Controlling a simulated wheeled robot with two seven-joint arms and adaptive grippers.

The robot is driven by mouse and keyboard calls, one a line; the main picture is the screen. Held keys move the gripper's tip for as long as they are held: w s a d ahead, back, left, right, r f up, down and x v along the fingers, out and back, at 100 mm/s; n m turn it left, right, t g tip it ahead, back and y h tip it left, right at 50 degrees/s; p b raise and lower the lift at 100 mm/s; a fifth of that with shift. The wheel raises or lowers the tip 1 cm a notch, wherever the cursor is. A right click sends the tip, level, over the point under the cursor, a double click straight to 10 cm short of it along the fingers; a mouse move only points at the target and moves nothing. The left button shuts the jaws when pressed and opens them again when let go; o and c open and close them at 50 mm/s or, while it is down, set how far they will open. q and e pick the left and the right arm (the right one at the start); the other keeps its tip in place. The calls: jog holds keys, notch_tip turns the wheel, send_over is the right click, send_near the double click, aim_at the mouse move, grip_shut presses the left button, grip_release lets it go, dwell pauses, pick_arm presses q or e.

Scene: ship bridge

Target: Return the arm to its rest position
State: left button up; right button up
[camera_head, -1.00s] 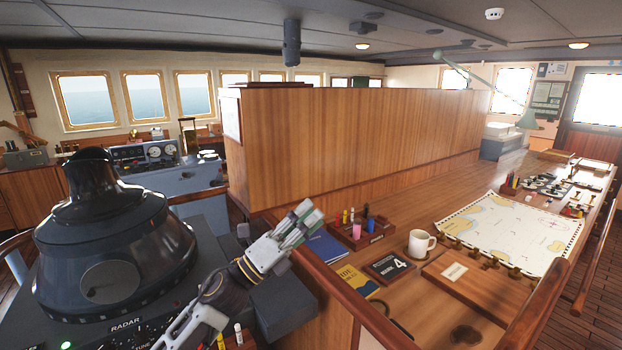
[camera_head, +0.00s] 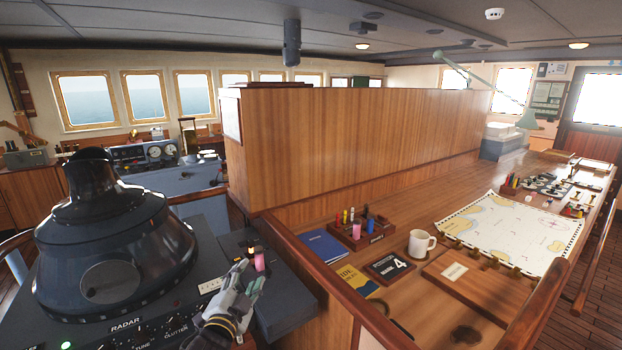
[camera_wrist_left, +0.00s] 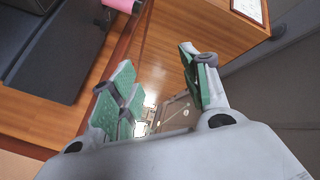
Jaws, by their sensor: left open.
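My left gripper (camera_head: 250,280) is low in the head view, beside the radar console's right side. Its green-padded fingers are apart and nothing is between them in the left wrist view (camera_wrist_left: 160,85). The forearm is mostly cut off by the bottom edge. A pink cylinder (camera_head: 259,262) stands on the dark console ledge just beyond the fingers. A pink thing also shows at the top of the left wrist view (camera_wrist_left: 122,5). My right gripper is not in view.
The radar console (camera_head: 120,240) fills the lower left. A wooden partition edge (camera_head: 315,285) separates it from the chart table. The table holds a pen tray (camera_head: 384,236), a blue book (camera_head: 324,247), a white mug (camera_head: 421,244) and a chart (camera_head: 515,228).

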pick_arm(q)
jog(key=s+a+f+n+g+y, duration=0.1)
jog(key=s+a+f+n+g, duration=0.15)
jog(key=s+f+g, duration=0.45)
jog(key=s+a+f+n+g, duration=0.2)
jog(key=s+f+n, duration=0.2)
jog(key=s+f, duration=0.55)
jog(key=s+a+f+n+g+y, duration=0.1)
jog(key=s+a+f+n+g, duration=0.15)
jog(key=s+f+g, duration=0.55)
jog(key=s+f+t+p, duration=0.1)
jog(key=s+f+p, duration=0.15)
jog(key=f, duration=1.15)
jog(key=s+f+t+p, duration=0.1)
jog(key=s+f, duration=0.2)
jog(key=f, duration=1.2)
jog(key=s+a+f+p, duration=0.1)
jog(key=s+f, duration=0.7)
jog(key=s, duration=0.3)
jog(key=s+a+f+g+p, duration=0.1)
jog(key=s+a+f, duration=0.1)
jog(key=s+f, duration=0.6)
jog(key=s, duration=0.2)
jog(key=shift+s+p, duration=0.3)
jog(key=shift+s, duration=0.1)
